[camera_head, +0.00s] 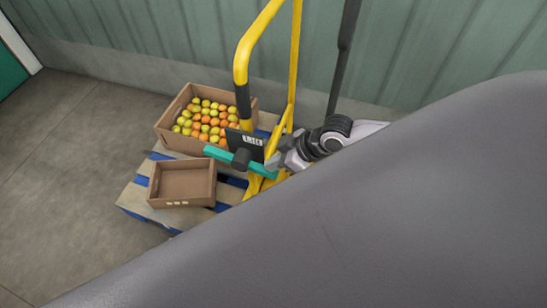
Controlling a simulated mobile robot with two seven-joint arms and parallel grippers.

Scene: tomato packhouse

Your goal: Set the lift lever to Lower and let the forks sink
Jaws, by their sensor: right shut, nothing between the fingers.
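The yellow lift truck frame (247,52) stands in the middle, with a black sleeve on its upright. A dark panel (246,141) with a small white label is fixed to it; the label is too small to read. In front of the panel is a dark knob (241,159), which seems to be the lift lever's end, at a teal bar (217,153). Which setting it is at cannot be told. My right gripper (279,162) is shut and empty, just right of the panel and knob; contact is unclear. The forks are hidden beneath the load. My left gripper is not in view.
A wood-and-blue pallet (134,196) carries a carton (170,135) of orange and yellow tomatoes and an empty brown carton (182,202). A green ribbed wall (180,40) stands behind. Floor at left is clear. A large grey shape blocks the lower right.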

